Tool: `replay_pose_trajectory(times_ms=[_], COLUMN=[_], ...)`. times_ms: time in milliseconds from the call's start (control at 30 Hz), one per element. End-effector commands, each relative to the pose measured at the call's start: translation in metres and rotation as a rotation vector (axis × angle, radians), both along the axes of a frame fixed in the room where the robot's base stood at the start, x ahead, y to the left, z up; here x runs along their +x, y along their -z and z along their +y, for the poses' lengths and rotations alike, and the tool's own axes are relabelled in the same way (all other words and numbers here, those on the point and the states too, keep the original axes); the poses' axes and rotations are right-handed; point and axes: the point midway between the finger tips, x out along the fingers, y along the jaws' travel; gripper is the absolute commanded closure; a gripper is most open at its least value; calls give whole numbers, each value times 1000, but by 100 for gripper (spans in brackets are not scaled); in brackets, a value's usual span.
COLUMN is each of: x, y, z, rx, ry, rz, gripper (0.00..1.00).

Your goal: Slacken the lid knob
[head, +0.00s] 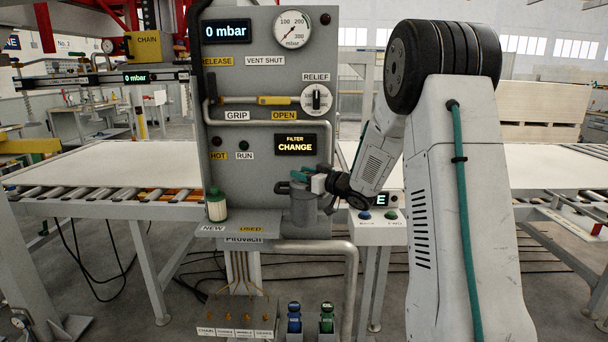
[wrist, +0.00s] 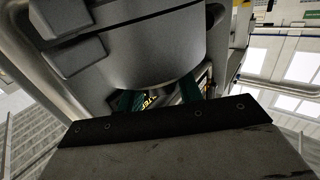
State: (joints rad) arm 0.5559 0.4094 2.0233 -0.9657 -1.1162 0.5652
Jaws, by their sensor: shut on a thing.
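The grey filter pot (head: 303,210) is mounted low on the right of the grey panel. My gripper (head: 300,176), with teal fingers, reaches in from the right at the top of the pot and is shut on the lid knob. The fingers hide the knob in the head view. In the wrist view the teal fingertips (wrist: 158,98) sit against the underside of a large grey rounded body (wrist: 150,45), and the knob itself cannot be made out.
The panel (head: 240,185) reads FILTER CHANGE on its display (head: 295,144) and 0 mbar above. A white and green cartridge (head: 216,206) stands on the NEW side of the ledge. A RELIEF dial (head: 317,98) and a yellow-handled lever (head: 275,100) sit higher up. Roller conveyors flank the panel.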

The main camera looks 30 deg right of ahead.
Motion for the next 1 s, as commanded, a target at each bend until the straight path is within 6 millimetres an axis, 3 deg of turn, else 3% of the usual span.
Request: replay_pose_trajectory(times_ms=[100, 133, 200, 567, 1000], x=[0, 0, 0, -6, -69], y=[0, 0, 0, 0, -1], z=[0, 0, 0, -2, -20], rx=[0, 0, 0, 0, -1], ry=[1, 1, 1, 2, 3], rz=[0, 0, 0, 0, -1], gripper=[87, 59, 43, 43, 43])
